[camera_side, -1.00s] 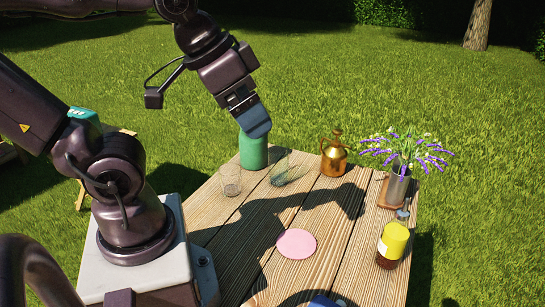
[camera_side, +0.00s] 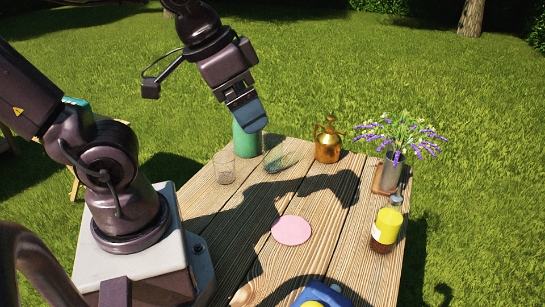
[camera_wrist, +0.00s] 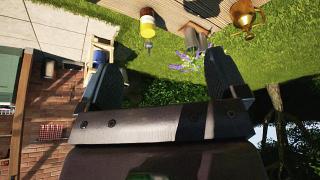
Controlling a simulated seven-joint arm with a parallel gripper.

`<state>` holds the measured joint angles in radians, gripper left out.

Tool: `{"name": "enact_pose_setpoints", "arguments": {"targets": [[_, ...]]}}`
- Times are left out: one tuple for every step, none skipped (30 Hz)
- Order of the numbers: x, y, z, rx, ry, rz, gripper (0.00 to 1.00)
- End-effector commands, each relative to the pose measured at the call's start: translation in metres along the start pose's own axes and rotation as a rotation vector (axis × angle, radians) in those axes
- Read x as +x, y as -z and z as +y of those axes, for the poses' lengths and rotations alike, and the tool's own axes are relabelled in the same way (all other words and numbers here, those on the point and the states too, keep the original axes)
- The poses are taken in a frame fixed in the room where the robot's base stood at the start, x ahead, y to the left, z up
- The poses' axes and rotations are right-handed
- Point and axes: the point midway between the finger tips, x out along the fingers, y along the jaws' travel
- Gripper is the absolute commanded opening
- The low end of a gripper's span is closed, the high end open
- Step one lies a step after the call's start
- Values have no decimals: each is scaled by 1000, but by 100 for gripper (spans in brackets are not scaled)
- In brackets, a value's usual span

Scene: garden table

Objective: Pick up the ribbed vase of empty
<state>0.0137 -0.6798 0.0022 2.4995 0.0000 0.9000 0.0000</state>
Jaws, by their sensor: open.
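My gripper is open and empty, above the table. In the wrist view its two fingers (camera_wrist: 163,78) are spread apart with nothing between them. The clear vessel is not recognisable in the wrist view.
A clear tumbler (camera_side: 224,168) stands at the table's left edge. A brass can (camera_side: 327,146), a metal vase of purple flowers (camera_side: 391,173) and a yellow-labelled bottle (camera_side: 387,226) line the right. A pink disc (camera_side: 291,230) lies mid-table; a blue object (camera_side: 322,294) shows at the front.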

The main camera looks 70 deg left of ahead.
Motion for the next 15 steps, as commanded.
{"name": "enact_pose_setpoints", "arguments": {"targets": [[11, 0, 1, 3, -4, -58, 91], [17, 1, 1, 4, -5, -89, 91], [26, 3, 0, 10, -3, -133, 91], [33, 5, 0, 16, 1, -167, 91], [40, 8, -2, 24, 8, -202, 91], [50, 10, -4, 36, 18, -248, 91], [57, 12, -6, 48, 28, -285, 91], [64, 14, -8, 62, 38, -320, 91], [74, 17, -11, 84, 54, -367, 91], [82, 18, -14, 100, 65, -404, 91], [89, 20, -17, 118, 78, -440, 91], [100, 21, -21, 144, 96, -489, 91], [108, 23, -24, 165, 110, -525, 91], [116, 23, -27, 189, 124, -563, 91], [127, 24, -32, 220, 144, -613, 91]]}}
